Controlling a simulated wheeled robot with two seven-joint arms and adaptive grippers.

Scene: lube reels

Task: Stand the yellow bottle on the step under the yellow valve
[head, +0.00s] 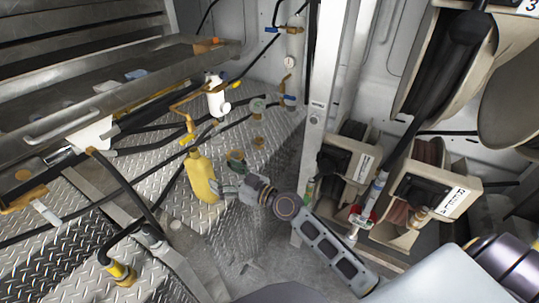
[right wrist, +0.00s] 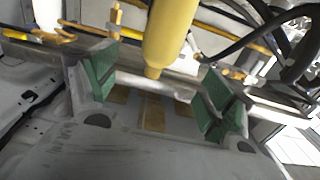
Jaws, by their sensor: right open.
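My right gripper (head: 222,188) is open at the bottle's lower right side. My left gripper is not in view.
A white bottle-like part (head: 216,98) hangs on the pipework above. Black hoses (head: 125,185) cross the plate at left. Hose reels (head: 425,185) and a grey upright post (head: 318,110) stand at right. Bare plate lies in front of the bottle.

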